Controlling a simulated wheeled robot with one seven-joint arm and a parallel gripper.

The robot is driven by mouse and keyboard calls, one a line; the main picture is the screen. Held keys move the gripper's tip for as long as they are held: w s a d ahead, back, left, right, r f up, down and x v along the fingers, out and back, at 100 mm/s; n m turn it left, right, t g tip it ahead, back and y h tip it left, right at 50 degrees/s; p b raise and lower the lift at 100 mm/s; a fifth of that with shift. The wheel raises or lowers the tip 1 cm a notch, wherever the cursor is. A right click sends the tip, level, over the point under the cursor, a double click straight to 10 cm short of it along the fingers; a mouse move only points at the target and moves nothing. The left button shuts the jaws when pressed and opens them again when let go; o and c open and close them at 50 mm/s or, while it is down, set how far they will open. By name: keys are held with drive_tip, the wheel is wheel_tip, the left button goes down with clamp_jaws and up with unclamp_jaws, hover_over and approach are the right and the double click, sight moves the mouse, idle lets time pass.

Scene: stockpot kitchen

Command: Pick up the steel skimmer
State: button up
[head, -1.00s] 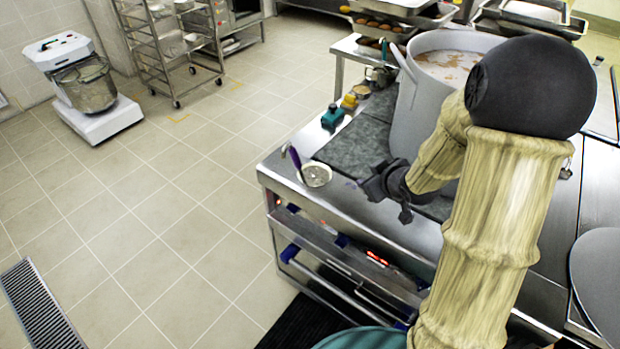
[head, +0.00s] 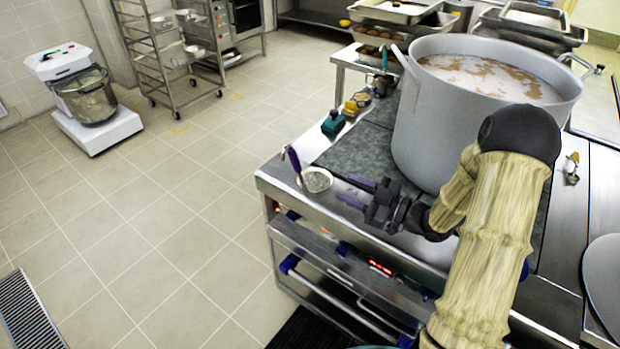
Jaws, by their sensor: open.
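The steel skimmer (head: 317,180) lies at the front left corner of the stove top. Its round pale bowl is near the edge, and its dark purple handle (head: 294,160) rises up to the left. My gripper (head: 352,191) is to the right of the skimmer, with its two purple-grey fingers apart and pointing left toward the bowl. It is open and empty, and a short gap shows between the fingertips and the skimmer. I cannot tell its exact height above the surface.
A large stockpot (head: 425,125) with brownish liquid stands behind my gripper on the dark cooking plate (head: 357,155). Small teal (head: 333,122) and yellow (head: 350,108) items sit at the stove's back left edge. The tiled floor at left is free, up to a mixer (head: 88,100).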

sight(301, 169)
drive_tip(key=p+x, duration=0.2)
drive_tip(key=x, duration=1)
drive_tip(key=shift+a, duration=0.1)
drive_tip(key=shift+p+x, duration=1.1)
drive_tip(key=shift+x, duration=1.45)
drive_tip(key=shift+s+a+r, duration=0.1)
drive_tip(key=shift+s+r, duration=0.05)
drive_tip(key=shift+s, duration=0.05)
clamp_jaws()
